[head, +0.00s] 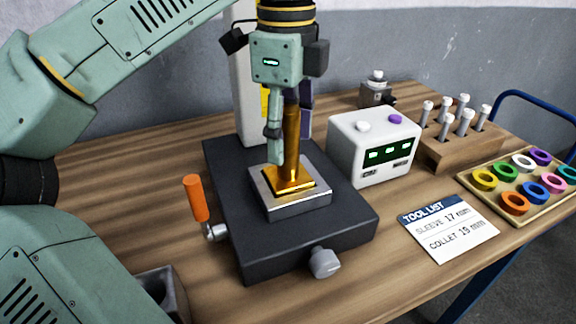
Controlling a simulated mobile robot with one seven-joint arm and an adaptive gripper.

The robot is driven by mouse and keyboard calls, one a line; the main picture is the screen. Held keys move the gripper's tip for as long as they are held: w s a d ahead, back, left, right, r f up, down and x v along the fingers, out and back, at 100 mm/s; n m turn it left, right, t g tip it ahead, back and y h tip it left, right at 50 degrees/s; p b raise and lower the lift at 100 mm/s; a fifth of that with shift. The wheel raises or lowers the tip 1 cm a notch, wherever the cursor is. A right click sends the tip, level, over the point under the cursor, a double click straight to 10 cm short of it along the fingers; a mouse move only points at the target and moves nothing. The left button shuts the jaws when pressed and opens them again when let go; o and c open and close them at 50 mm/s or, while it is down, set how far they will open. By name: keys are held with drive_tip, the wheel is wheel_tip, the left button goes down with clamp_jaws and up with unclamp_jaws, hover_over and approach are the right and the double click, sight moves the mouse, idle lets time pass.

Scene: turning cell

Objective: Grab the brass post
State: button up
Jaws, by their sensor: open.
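The brass post (293,125) stands upright on a square brass base (302,180), which sits on a grey metal block on a dark machine bed. My gripper (281,154) comes down from above, fingers pointing down. It is open. One green finger shows just left of the post, its tip low near the brass base. The other finger is not clearly seen. The post's top is hidden behind the gripper body. I cannot tell whether the visible finger touches the post.
The dark bed (345,232) has an orange-handled lever (195,198) at left and a grey knob (324,263) in front. A white control box (372,148) stands close at right. Beyond are a wooden pin block (462,152), a ring tray (468,188) and a tool list card (449,231).

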sight(288, 152)
drive_tip(key=shift+w+d+f, duration=0.1)
drive_tip(key=shift+w+f, duration=0.1)
drive_tip(key=shift+f, duration=1.75)
clamp_jaws()
drive_tip(key=shift+r+p, duration=0.1)
drive_tip(key=shift+p, duration=0.2)
